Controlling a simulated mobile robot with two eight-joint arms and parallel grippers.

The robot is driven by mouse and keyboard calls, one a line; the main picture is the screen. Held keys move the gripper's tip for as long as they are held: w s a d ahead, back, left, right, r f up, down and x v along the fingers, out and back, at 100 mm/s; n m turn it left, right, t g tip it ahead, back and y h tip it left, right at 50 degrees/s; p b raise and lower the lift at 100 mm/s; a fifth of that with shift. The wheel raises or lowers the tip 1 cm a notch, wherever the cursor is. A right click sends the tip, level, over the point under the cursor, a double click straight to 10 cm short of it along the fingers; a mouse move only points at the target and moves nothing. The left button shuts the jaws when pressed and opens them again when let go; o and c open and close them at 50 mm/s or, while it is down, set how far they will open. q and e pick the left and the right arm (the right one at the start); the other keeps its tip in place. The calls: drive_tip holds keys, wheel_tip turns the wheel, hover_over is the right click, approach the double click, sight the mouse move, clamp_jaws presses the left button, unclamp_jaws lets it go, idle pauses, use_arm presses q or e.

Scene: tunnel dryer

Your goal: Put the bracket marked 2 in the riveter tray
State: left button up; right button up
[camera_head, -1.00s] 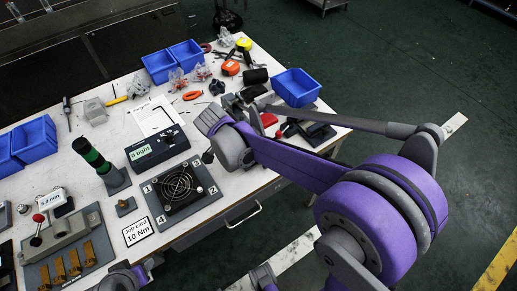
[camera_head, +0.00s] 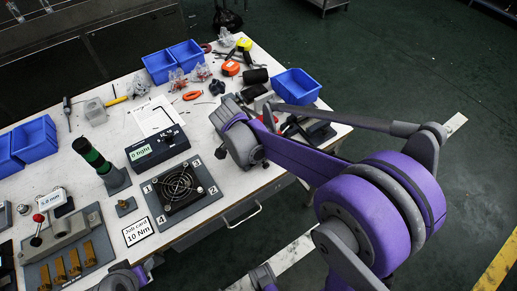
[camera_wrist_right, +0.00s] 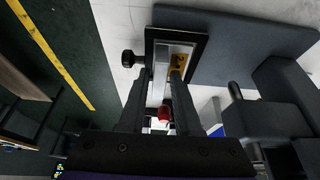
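In the right wrist view, a brown-yellow piece that appears marked 2 (camera_wrist_right: 178,62) sits beside a pale grey strip within a dark frame (camera_wrist_right: 200,42). I take it for the bracket. My right gripper (camera_wrist_right: 168,80) has its fingers on either side of the strip and just below the mark. I cannot tell whether they touch or hold it. In the head view, my right arm hides the fingers. Several brass-coloured pieces (camera_head: 75,262) stand in a row on a grey plate at the lower left; their marks are unreadable. I cannot identify the riveter tray. My left gripper is not visible.
A grey block with a red-knobbed lever (camera_head: 38,218) is at the left. A fan on a numbered plate (camera_head: 196,200), a display box (camera_head: 157,148) and a green-topped post (camera_head: 92,154) stand nearby. Blue bins (camera_head: 296,87) line the table. A red part (camera_wrist_right: 165,113) shows between my fingers.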

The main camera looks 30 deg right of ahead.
drive_tip(key=v, duration=0.2)
drive_tip(key=shift+a+r, duration=0.1)
drive_tip(key=shift+r, duration=0.15)
drive_tip(key=a, duration=0.7)
drive_tip(key=s+a, duration=0.1)
drive_tip(key=a, duration=0.3)
drive_tip(key=shift+a+r, duration=0.1)
drive_tip(key=shift+a, duration=0.3)
drive_tip(key=s+d+n+t+y, duration=0.2)
drive_tip(key=s+d+n, duration=0.1)
drive_tip(key=s+n, duration=0.5)
drive_tip(key=s+d+n+t+y, duration=0.2)
drive_tip(key=s+d+n, duration=0.1)
drive_tip(key=s+n, duration=0.5)
drive_tip(key=shift+f+n+t, duration=0.25)
drive_tip(key=shift+n+t, duration=0.05)
drive_tip(key=shift+n, duration=0.2)
